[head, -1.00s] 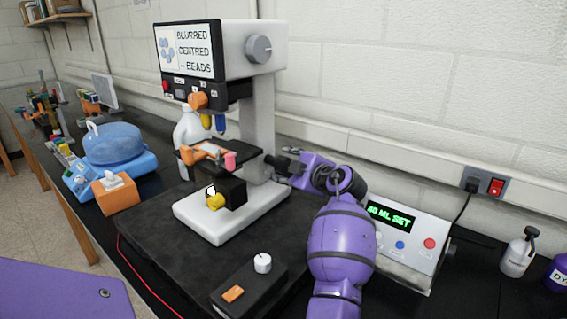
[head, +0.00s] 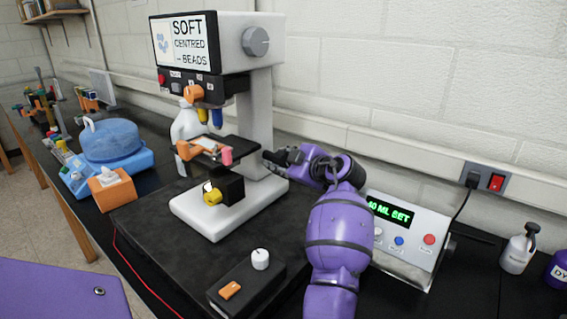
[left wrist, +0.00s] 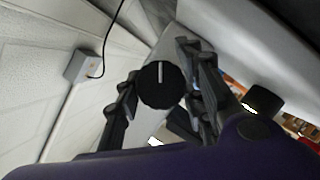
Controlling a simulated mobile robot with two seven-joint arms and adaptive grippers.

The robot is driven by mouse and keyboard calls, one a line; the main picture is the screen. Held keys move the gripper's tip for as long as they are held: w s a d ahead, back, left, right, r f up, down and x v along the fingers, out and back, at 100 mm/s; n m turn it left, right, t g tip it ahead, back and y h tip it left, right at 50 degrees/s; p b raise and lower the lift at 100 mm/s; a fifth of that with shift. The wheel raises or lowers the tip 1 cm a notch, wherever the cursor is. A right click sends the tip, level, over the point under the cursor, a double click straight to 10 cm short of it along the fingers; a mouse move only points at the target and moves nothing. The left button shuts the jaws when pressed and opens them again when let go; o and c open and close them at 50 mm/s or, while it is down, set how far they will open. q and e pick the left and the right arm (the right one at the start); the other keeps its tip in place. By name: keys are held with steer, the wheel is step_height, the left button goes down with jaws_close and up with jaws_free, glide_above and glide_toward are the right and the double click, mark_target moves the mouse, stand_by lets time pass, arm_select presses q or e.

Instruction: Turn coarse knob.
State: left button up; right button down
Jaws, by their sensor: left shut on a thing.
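The microscope (head: 262,105) stands on a white base, with a sample on its dark stage (head: 238,149). Its screen (head: 187,43) reads "SOFT CENTRED – BEADS". My left gripper (head: 277,159) reaches the right side of the microscope at about stage height, and its fingers hide the knob there in the head view. In the left wrist view, a round black knob (left wrist: 160,85) with a white line pointing up sits between the fingers (left wrist: 161,92), which are shut on it. My right gripper is not in view.
A control box (head: 405,240) with a green display stands right of my left arm. A dark box with a white knob (head: 260,259) and an orange button lies in front. A blue device (head: 112,150) and an orange tissue box (head: 112,188) stand left. Bottles (head: 520,250) stand far right.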

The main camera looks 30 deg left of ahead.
arm_select(q)
steer(key=shift+r, duration=0.15)
steer(key=o, duration=1.1)
steer(key=shift+s+d, duration=0.1)
steer(key=shift+d, duration=0.3)
steer(key=v, duration=1.1)
steer(key=shift+r, duration=0.1)
